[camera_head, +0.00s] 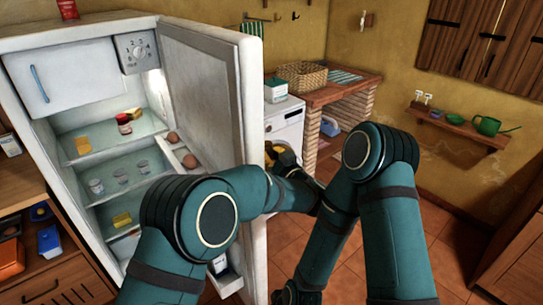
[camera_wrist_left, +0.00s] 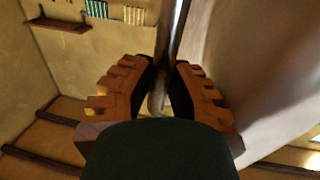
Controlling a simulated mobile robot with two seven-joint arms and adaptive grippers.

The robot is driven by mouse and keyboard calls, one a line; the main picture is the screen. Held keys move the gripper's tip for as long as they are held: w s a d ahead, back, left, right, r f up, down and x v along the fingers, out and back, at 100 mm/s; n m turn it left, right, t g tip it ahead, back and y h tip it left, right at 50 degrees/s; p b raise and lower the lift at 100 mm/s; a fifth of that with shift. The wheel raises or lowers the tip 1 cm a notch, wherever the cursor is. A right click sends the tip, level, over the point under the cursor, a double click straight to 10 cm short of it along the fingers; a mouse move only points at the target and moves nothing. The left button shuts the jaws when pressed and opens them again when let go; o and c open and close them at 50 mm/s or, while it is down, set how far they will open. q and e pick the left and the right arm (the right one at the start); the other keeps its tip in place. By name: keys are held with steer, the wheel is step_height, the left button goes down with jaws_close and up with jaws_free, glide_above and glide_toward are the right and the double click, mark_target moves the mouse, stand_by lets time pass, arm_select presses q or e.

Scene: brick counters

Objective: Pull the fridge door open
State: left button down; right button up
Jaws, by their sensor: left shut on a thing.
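The white fridge (camera_head: 95,30) stands at the left with its door (camera_head: 205,95) swung wide open, its inner side and shelves showing. My left arm reaches across the door's lower part to its outer side. My left gripper (camera_head: 284,158) is beyond the door's edge, partly hidden by my arm. In the left wrist view my left gripper (camera_wrist_left: 165,95) has its two orange-brown fingers closed around the metal bar handle (camera_wrist_left: 168,40), beside the pale door surface (camera_wrist_left: 245,60).
Inside the fridge are jars, glasses and eggs on shelves. A white appliance (camera_head: 285,125) and a brick-legged counter with a basket (camera_head: 302,75) stand behind the door. A wooden cabinet with an orange box (camera_head: 10,258) is at the left. Tiled floor is open to the right.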

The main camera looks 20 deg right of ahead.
arm_select(q)
steer(key=shift+w+a+r, duration=0.15)
steer(key=shift+w+r, duration=0.05)
steer(key=shift+r, duration=0.15)
steer(key=c, duration=1.2)
jaws_free()
steer(key=shift+f, duration=0.2)
steer(key=shift+r, duration=0.1)
